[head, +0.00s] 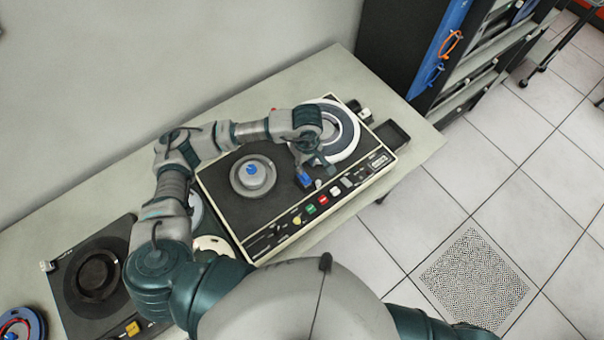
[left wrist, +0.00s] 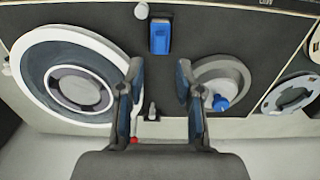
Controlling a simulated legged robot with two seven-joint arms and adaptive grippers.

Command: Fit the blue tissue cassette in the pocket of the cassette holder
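The blue tissue cassette (head: 304,178) is on the dark top of a tape-reel machine, near its front controls. It also shows in the left wrist view (left wrist: 160,36), just beyond the fingertips and centred between them. My left gripper (head: 312,162) is above the machine close to the cassette. In the left wrist view the left gripper (left wrist: 159,72) has its fingers well apart, with nothing between them. I cannot clearly make out the cassette holder or its pocket. My right gripper is not in view.
A white reel (head: 340,138) and a grey hub with a blue knob (head: 253,176) flank the cassette. A row of coloured buttons (head: 322,199) lines the machine's front. A black tray (head: 391,134) lies at the table's right end. Another reel deck (head: 98,275) is at left.

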